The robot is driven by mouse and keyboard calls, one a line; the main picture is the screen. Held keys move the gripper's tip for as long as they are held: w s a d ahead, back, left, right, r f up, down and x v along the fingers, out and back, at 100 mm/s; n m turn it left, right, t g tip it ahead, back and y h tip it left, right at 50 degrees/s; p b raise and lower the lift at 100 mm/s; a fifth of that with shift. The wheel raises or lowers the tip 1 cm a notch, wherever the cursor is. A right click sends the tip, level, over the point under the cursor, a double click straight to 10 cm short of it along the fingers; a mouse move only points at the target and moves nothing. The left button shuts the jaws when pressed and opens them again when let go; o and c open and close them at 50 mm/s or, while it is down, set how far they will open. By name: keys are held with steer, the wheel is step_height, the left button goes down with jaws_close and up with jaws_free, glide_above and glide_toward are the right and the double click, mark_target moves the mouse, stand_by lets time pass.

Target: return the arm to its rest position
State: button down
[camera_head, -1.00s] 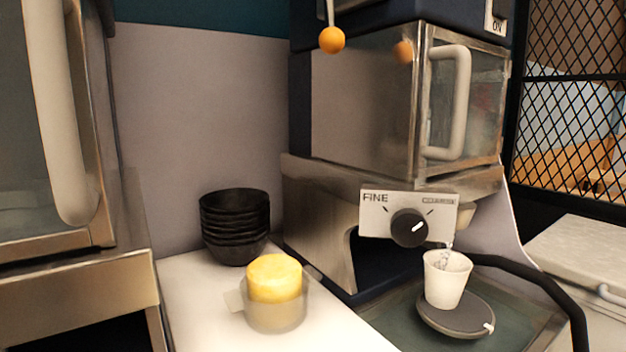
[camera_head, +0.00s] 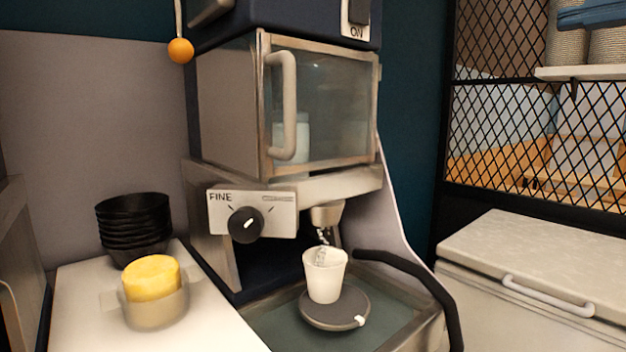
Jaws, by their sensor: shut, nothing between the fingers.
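Neither my arm nor my gripper shows in the head view. In front of me stands a machine with a glass-doored box (camera_head: 320,115) and a dial panel (camera_head: 252,213) marked FINE. A white cup (camera_head: 324,274) stands upright on a round dark plate (camera_head: 334,308) below the machine's spout (camera_head: 326,213). Something pale and glinting shows between the spout and the cup; I cannot tell what it is.
A stack of black bowls (camera_head: 134,226) and a clear container (camera_head: 156,310) with a yellow top (camera_head: 151,277) stand on the white counter (camera_head: 80,325) at left. A black curved bar (camera_head: 425,283) bends right of the cup. A pale-topped chest (camera_head: 550,258) stands at right.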

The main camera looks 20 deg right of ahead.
steer(key=w+a+f+m+t+h, duration=0.1)
steer(key=w+f+m+t, duration=0.1)
steer(key=w+f+m, duration=0.5)
steer(key=w+a+f+m+t+h, duration=0.15)
steer(key=f+m, duration=0.35)
steer(key=f, duration=0.6)
steer(key=s+a+f+m+h, duration=0.3)
steer(key=a+f+m, duration=0.15)
steer(key=f, duration=0.65)
steer(key=s+a+f+m+h, duration=0.2)
steer(key=a+f+m, duration=0.25)
steer(key=f, duration=0.65)
steer(key=s+a+f+m+g+h, duration=0.1)
steer(key=s+a+f+m+g, duration=0.1)
steer(key=s+a+f, duration=0.35)
steer(key=s+a+f+m+g, duration=0.1)
steer(key=s+a+f, duration=0.2)
steer(key=s+f, duration=0.45)
steer(key=s+a+n+g+y, duration=0.1)
steer(key=s+a, duration=0.1)
steer(key=s, duration=0.8)
steer(key=s+a+r+n+g+y, duration=0.1)
steer(key=s, duration=0.9)
steer(key=shift+s+a, duration=0.3)
steer(key=shift+a, duration=0.05)
